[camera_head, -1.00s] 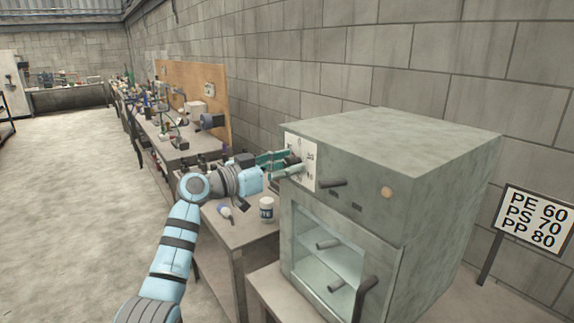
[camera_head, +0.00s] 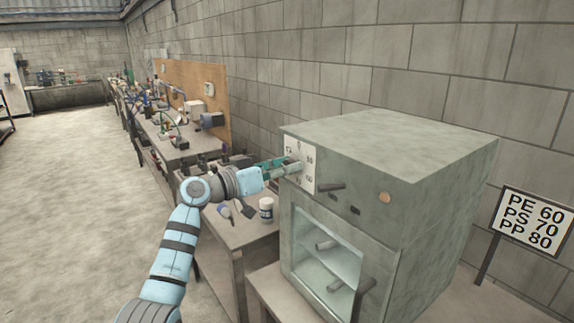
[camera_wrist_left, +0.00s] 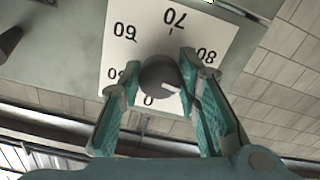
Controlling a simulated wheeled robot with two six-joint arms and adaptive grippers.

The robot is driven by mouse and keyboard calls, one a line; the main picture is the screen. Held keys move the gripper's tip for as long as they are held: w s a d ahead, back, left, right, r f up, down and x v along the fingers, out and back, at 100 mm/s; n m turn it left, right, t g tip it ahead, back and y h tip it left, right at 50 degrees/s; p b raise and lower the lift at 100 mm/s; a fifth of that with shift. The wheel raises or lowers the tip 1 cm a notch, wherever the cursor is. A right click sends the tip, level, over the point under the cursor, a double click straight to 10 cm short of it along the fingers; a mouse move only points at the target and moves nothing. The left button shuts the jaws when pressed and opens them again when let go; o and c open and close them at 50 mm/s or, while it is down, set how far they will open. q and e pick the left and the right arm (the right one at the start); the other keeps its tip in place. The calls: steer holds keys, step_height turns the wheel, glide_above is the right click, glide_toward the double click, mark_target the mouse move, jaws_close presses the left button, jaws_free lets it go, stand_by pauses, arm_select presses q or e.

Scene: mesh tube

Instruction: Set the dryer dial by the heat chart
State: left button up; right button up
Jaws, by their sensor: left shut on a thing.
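The grey dryer (camera_head: 400,150) stands at the right in the head view, with a white dial plate (camera_head: 307,157) on its front. The dark round dial (camera_wrist_left: 158,76) shows in the left wrist view, with 60, 70 and 80 around it. A pale mark on the dial points to the lower right there; other figures are partly covered. My left gripper (camera_wrist_left: 160,70) is shut on the dial, one green finger on each side. In the head view the gripper (camera_head: 290,167) hides the dial. The heat chart (camera_head: 533,220) reads PE 60, PS 70, PP 80. My right gripper is out of view.
Dark handles stick out from the dryer front below the plate. Open floor (camera_head: 80,200) lies at the left.

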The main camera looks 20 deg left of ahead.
arm_select(q)
steer(key=shift+n+p, duration=1.75)
steer(key=shift+n, duration=2.05)
steer(key=o, duration=1.2)
